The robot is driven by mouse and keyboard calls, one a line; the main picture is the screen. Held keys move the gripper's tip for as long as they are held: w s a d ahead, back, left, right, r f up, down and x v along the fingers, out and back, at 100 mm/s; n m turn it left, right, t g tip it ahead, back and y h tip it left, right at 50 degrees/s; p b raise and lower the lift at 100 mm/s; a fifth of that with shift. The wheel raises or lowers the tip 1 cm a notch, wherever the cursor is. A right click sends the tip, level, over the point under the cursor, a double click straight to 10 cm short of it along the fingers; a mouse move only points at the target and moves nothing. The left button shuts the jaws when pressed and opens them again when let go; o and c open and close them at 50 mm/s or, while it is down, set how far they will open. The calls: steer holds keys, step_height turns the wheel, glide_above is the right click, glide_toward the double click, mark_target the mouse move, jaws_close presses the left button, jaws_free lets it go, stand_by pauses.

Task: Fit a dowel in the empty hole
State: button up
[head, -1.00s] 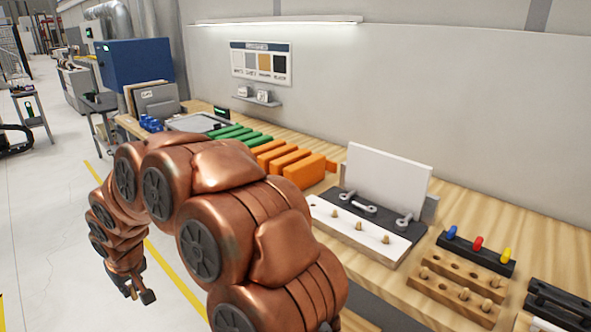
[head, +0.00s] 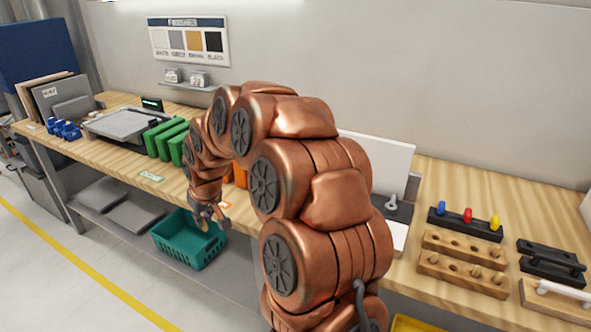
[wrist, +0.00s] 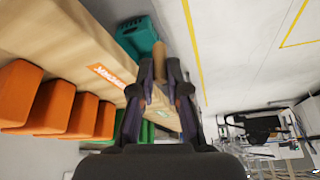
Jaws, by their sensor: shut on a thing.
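My gripper (head: 208,216) is in front of the bench edge, above the teal crate. In the wrist view my gripper (wrist: 160,88) is shut on a tan wooden dowel (wrist: 159,55), which sticks out past the fingertips. The white panel (head: 398,236) with the dowel holes is mostly hidden behind my arm, so its holes and dowels cannot be seen. A wooden dowel rack (head: 440,265) stands on the bench at the right, with some dowels in it and some open holes. My gripper is well to the left of the panel and rack.
A teal crate (head: 185,250) sits on the lower shelf. Green blocks (head: 160,138) and orange blocks (wrist: 60,110) stand on the bench. A holder with blue, red and yellow pegs (head: 466,224) and black handles (head: 550,262) are at the right. A white upright board (head: 385,155) stands behind.

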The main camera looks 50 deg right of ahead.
steer(key=shift+s+d+r+p, duration=0.55)
steer(key=shift+s+d, duration=1.05)
steer(key=shift+d, duration=2.6)
steer(key=shift+s+d+r+p, duration=0.45)
steer(key=shift+s+d, duration=1.1)
steer(key=shift+d, duration=2.6)
steer(key=shift+s+d+r+p, duration=0.55)
steer(key=shift+s+d, duration=1.05)
steer(key=shift+d, duration=2.6)
steer(key=shift+f+b, duration=0.8)
steer(key=shift+f, duration=0.15)
steer(key=shift+f+b, duration=0.2)
steer(key=shift+b, duration=0.8)
steer(key=shift+f+b, duration=0.75)
steer(key=shift+f, duration=0.4)
steer(key=o, duration=0.8)
steer(key=shift+r, duration=0.1)
